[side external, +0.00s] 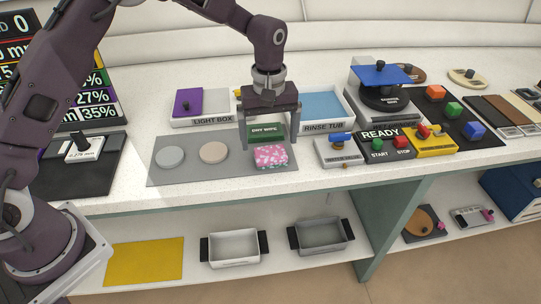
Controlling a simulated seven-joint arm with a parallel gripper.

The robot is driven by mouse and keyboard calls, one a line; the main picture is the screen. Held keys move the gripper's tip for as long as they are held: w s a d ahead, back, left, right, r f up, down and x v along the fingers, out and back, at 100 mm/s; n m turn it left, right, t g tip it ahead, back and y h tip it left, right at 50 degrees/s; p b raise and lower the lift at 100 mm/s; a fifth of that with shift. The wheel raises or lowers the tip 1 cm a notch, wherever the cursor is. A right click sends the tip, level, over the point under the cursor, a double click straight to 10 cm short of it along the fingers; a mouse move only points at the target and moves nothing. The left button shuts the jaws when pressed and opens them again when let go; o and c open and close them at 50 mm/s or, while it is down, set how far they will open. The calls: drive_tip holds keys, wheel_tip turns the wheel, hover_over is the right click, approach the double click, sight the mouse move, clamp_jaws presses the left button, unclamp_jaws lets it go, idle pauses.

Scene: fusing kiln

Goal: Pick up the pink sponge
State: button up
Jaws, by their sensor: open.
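The pink sponge (271,157), mottled with white, lies on the right part of a grey mat (215,178) on the countertop. My gripper (270,141) points down just above and behind the sponge in the picture. Its two fingers are apart, one to the left and one to the right of the sponge.
Two round discs, one grey (170,157) and one beige (213,152), lie left of the sponge. A green block labelled dry wipe (266,130) is close behind. A rinse tub (325,105), a light box (214,104) and a control box (384,145) stand nearby.

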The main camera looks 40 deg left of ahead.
sight(270, 150)
wheel_tip(270, 150, down, 3)
drive_tip(key=shift+d, duration=0.1)
drive_tip(key=c, duration=1.4)
wheel_tip(270, 150, up, 10)
drive_tip(key=shift+r, duration=0.1)
drive_tip(key=o, duration=0.5)
drive_tip(key=c, duration=0.5)
drive_tip(key=shift+o, duration=0.2)
drive_tip(key=s+a+f, duration=0.1)
drive_tip(key=s+a, duration=0.3)
drive_tip(key=a, duration=0.3)
drive_tip(key=s+a+f, duration=0.1)
drive_tip(key=s+a, duration=0.3)
drive_tip(key=a, duration=0.3)
drive_tip(key=shift+a+m, duration=0.25)
drive_tip(key=shift+m, duration=0.05)
